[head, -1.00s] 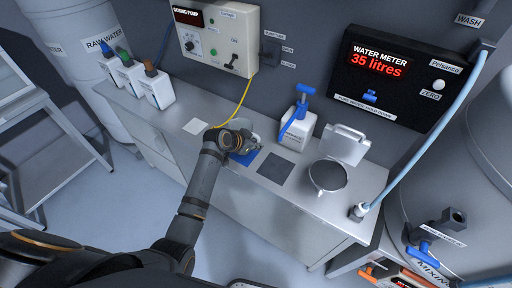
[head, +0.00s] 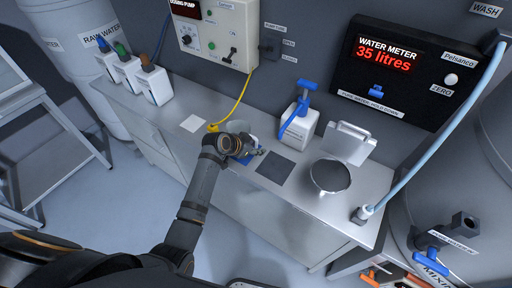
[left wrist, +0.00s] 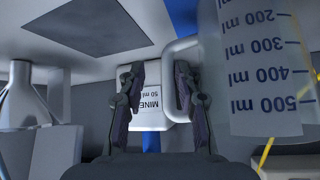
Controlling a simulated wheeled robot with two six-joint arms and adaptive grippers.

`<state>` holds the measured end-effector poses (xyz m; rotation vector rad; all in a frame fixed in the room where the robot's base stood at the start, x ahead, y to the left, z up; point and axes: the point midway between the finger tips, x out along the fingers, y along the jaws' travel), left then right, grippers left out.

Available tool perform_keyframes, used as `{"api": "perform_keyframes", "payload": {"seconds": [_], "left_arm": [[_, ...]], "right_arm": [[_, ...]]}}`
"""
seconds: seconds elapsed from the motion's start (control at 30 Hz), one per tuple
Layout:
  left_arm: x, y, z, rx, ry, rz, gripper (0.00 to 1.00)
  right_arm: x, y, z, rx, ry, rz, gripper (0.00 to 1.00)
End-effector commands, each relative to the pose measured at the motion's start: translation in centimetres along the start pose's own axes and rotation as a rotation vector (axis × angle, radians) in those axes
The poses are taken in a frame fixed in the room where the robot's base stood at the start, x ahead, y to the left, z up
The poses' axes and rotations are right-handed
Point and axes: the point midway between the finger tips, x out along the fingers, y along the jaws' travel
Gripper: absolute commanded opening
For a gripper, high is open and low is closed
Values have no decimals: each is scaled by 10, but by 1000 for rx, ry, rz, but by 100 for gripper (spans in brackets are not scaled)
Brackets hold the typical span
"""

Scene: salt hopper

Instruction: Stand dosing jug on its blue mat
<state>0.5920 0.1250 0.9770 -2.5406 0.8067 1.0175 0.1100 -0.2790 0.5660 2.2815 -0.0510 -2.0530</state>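The clear dosing jug (left wrist: 262,70), with a dark ml scale, fills the right of the left wrist view, its print upside down there. Its pale loop handle (left wrist: 168,58) reaches between the fingers of my left gripper (left wrist: 158,95). The fingers stand apart on either side of the handle, with a gap showing. In the head view my left gripper (head: 254,151) is low over the counter and hides much of the jug (head: 239,127). The blue mat (head: 247,159) is partly covered by the gripper; it shows as a blue strip in the wrist view (left wrist: 183,14). The jug's base is hidden. My right gripper is not in view.
A dark grey mat (head: 276,167) lies right of the blue one, then a round pan scale (head: 329,176).

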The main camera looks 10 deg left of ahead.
Motion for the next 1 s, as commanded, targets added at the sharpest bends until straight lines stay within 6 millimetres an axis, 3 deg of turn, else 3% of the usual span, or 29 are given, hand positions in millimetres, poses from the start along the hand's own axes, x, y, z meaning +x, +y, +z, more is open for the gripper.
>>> {"api": "perform_keyframes", "payload": {"seconds": [0.23, 0.5, 0.63, 0.8, 1.0], "left_arm": [[-18, -2, -3, 2, 1, -4, 34], [-84, -2, -2, 5, 0, -5, 34], [-108, -2, -3, 5, -1, -5, 34], [-123, -1, -4, 1, 0, -1, 34], [-124, 0, -5, 0, 0, 1, 34]], "right_arm": [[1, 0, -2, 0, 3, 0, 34], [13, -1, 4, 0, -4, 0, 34], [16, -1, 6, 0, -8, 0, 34], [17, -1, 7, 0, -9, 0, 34], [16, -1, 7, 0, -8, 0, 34]]}}
